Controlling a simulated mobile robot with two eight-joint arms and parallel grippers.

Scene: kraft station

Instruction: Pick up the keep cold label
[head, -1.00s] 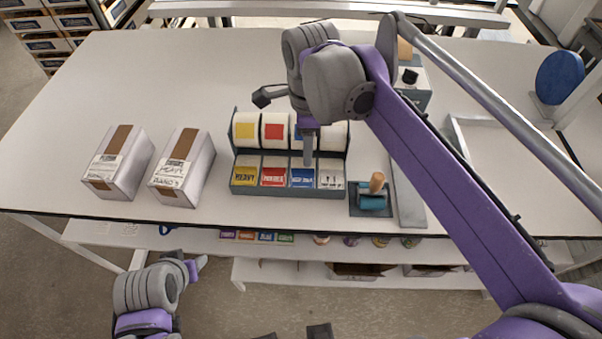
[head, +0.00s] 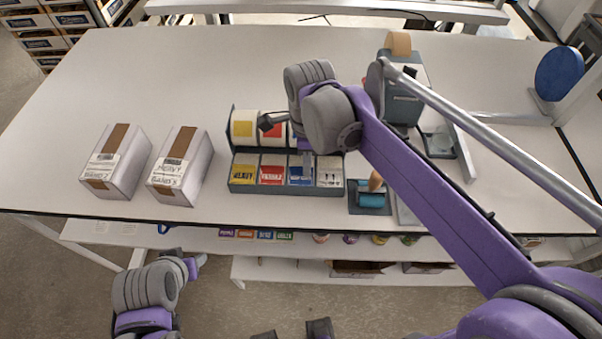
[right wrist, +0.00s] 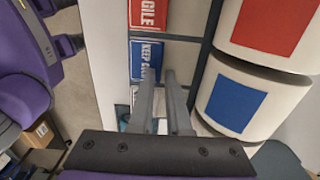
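The blue keep cold label (head: 300,177) lies in the front row of the grey label dispenser (head: 290,190), between the red fragile label (head: 272,176) and a white label (head: 329,180). It also shows in the right wrist view (right wrist: 146,60), just beyond the fingertips. My right gripper (head: 308,178) points down over the blue label and partly hides it. In the right wrist view its two fingers (right wrist: 161,80) stand apart with nothing seen between them. Whether they touch the label I cannot tell. My left gripper (head: 198,264) is low at the left, off the table's front edge; its fingers are unclear.
Label rolls stand behind the front row, including a blue-marked roll (right wrist: 236,103) close beside my right fingers. Two boxes (head: 117,162) (head: 181,165) stand at left. A teal roller (head: 371,200) sits right of the dispenser. A grey device (head: 402,100) stands behind. The back left table is clear.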

